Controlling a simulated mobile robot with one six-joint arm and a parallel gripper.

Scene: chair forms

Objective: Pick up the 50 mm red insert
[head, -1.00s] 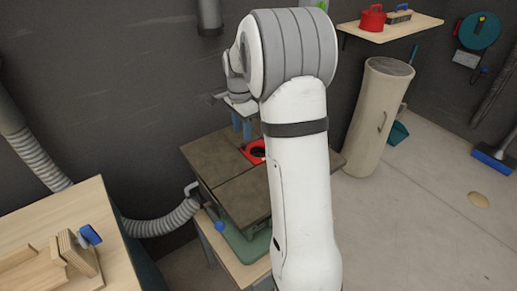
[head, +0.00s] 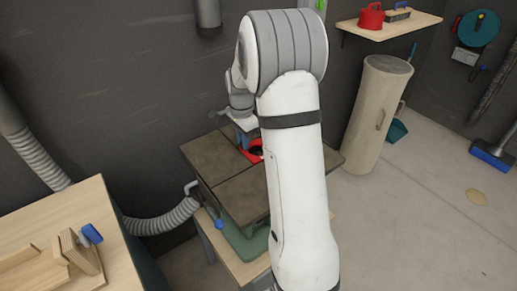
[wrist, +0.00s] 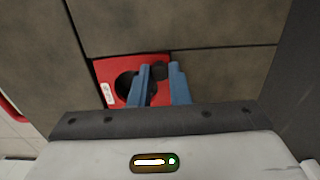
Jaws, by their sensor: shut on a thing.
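The red insert (wrist: 108,72) is a flat red plate with a dark round hole and a small white label, seen in the wrist view. It lies in the dark top of the machine, and shows in the head view (head: 253,155) partly behind my arm. My gripper (wrist: 161,74) has its blue fingers down at the insert, shut on its right part between the hole and the right edge. A dark round piece shows between the fingertips. In the head view my gripper (head: 244,138) is over the insert. I cannot tell whether the insert is lifted.
The dark machine table (head: 218,170) has seams and stands on a wooden stand by the wall. A grey hose (head: 165,222) runs to its left. A wooden bench (head: 75,215) is at front left. A beige cylinder (head: 378,115) stands at right. Floor on the right is mostly clear.

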